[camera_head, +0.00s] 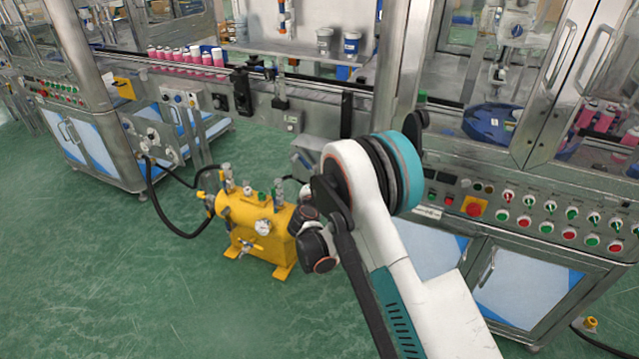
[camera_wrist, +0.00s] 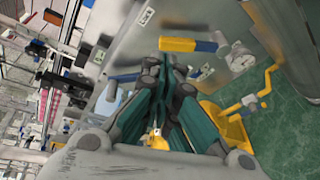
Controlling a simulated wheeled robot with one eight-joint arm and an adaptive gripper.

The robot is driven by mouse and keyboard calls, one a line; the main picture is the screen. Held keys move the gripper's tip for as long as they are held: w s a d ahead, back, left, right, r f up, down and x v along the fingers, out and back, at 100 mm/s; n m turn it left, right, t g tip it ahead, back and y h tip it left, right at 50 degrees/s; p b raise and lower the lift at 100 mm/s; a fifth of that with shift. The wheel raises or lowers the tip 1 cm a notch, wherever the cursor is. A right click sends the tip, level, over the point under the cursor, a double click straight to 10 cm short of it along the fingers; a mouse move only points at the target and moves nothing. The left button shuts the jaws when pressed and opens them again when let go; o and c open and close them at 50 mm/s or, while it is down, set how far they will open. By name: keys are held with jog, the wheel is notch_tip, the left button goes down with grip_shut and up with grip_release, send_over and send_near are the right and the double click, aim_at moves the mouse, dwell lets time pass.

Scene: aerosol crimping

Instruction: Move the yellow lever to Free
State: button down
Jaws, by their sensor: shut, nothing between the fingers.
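The yellow lever (camera_wrist: 178,44) shows at the top of the wrist view as a short yellow bar with a dark blue end section, lying sideways in front of a grey panel (camera_wrist: 120,45). In the head view my arm covers the area, and neither lever nor fingertips can be made out.
A yellow tank (camera_head: 255,222) with gauges and valves stands on the green floor beside my arm. Machine cabinets line the back and right. Open floor lies at the left front.

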jog(key=a+f+n, duration=0.2)
jog(key=a+f, duration=0.2)
jog(key=f, duration=0.2)
jog(key=a+b+x, duration=0.1)
jog(key=b+x, duration=0.3)
jog(key=x, duration=0.5)
jog(key=shift+t+y, duration=0.3)
jog(key=shift+y, duration=0.1)
jog(key=d+r, duration=0.1)
jog(key=d, duration=0.1)
jog(key=s+d+r+b, duration=0.1)
jog(key=shift+d+r, duration=0.35)
jog(key=shift+d, duration=0.05)
